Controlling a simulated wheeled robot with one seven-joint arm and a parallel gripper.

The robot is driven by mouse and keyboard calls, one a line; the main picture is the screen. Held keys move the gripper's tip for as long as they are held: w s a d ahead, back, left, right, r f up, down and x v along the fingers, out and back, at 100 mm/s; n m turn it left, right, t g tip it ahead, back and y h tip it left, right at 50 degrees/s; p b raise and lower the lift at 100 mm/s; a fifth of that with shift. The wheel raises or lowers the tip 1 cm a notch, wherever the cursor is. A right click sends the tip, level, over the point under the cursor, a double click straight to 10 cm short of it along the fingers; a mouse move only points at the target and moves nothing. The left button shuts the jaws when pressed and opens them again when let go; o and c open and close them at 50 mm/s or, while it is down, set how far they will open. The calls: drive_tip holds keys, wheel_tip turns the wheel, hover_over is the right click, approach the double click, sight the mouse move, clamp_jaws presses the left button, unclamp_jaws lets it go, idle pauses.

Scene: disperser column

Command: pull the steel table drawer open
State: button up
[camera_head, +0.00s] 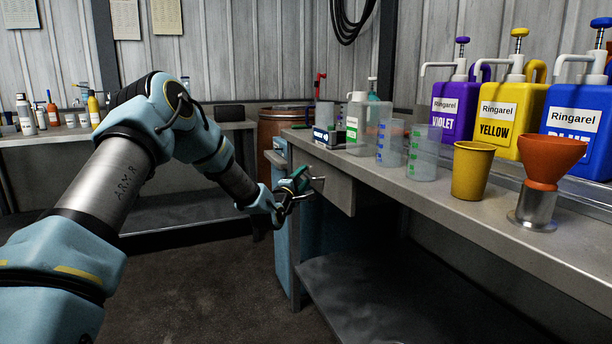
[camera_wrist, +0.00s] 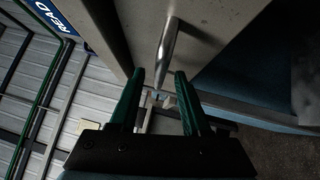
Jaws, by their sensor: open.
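The steel table drawer (camera_head: 326,181) is under the left end of the steel table (camera_head: 440,195), and its grey front faces my arm. Its bar handle (camera_wrist: 168,52) shows in the wrist view just beyond my fingertips, and it also shows in the head view (camera_head: 318,178). My gripper (camera_head: 303,178) is at the drawer front by the handle. In the wrist view my gripper (camera_wrist: 160,76) has its two green fingers apart, with the handle's near end close to the gap between them. I cannot tell whether the fingers touch the handle. How far the drawer stands out is unclear.
On the tabletop are clear beakers (camera_head: 390,142), a yellow cup (camera_head: 471,170), an orange funnel (camera_head: 551,160) and pump jugs (camera_head: 512,115). A lower shelf (camera_head: 400,290) runs under the table. The floor (camera_head: 200,290) in front is clear.

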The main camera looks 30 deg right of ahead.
drive_tip(key=shift+x, duration=1.25)
drive_tip(key=shift+c, duration=0.4)
clamp_jaws()
